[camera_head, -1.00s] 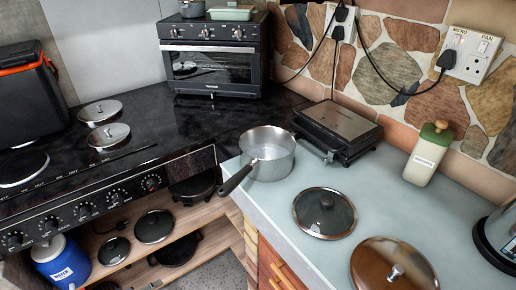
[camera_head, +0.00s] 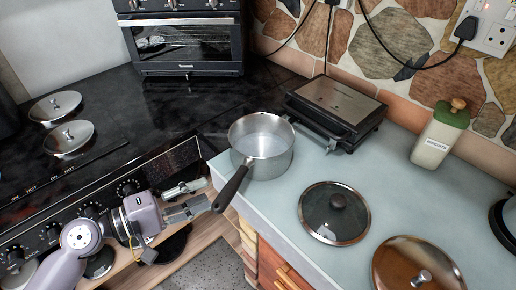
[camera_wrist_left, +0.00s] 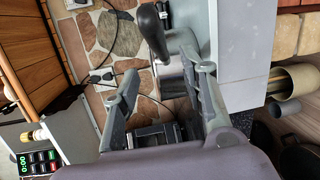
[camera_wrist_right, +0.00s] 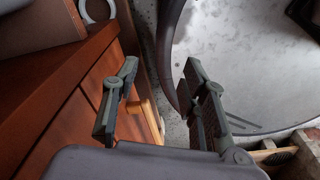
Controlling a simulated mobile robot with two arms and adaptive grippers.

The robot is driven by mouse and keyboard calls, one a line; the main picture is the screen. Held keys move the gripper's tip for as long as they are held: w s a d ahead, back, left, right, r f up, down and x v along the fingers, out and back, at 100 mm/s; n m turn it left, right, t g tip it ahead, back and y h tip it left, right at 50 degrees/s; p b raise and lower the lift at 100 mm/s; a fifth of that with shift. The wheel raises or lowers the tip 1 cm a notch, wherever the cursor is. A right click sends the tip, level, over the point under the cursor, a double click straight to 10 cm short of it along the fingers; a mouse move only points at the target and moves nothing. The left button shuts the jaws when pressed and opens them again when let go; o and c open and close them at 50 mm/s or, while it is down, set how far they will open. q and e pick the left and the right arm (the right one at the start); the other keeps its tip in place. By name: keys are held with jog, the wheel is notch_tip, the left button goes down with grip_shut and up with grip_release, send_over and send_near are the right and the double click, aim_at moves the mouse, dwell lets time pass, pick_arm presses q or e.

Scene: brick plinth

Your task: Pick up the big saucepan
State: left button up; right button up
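The big saucepan (camera_head: 270,165) is a steel pot standing upright on the left corner of the pale counter, with its dark handle (camera_head: 231,188) pointing toward the front left over the counter edge. My left gripper (camera_head: 205,207) is just left of the handle's end, with its fingers pointing at it. In the left wrist view the open fingers (camera_wrist_left: 162,80) stand apart, and the dark handle (camera_wrist_left: 152,32) shows beyond and between their tips. No contact is clear. My right gripper (camera_wrist_right: 157,82) is open and empty, facing a wooden drawer front; it is outside the head view.
A glass lid (camera_head: 334,213) and a brown lid (camera_head: 416,266) lie on the counter (camera_head: 290,200). The black stove (camera_head: 150,130) holds two silver lids (camera_head: 68,139).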

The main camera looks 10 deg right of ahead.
aim_at(234, 179)
pick_arm(q)
jog(key=p+x, duration=0.1)
jog(key=x, duration=0.3)
jog(key=shift+w+d, duration=0.2)
jog(key=shift+d, duration=0.05)
jog(key=p+x, duration=0.1)
jog(key=x, duration=0.1)
jog(key=p+x, duration=0.1)
jog(key=x, duration=0.2)
jog(key=shift+w+a+f, duration=0.1)
jog(key=shift+w+a, duration=0.1)
jog(key=shift+w, duration=0.2)
jog(key=shift+d, duration=0.15)
jog(key=shift+f, duration=0.1)
pick_arm(e)
jog(key=r, duration=0.1)
jog(key=w+r, duration=0.1)
jog(key=a+r, duration=0.1)
jog(key=r, duration=0.1)
jog(key=shift+w, duration=0.2)
pick_arm(q)
jog(key=shift+c, duration=0.5)
grip_shut()
pick_arm(e)
jog(key=shift+s+d, duration=0.1)
jog(key=shift+d, duration=0.25)
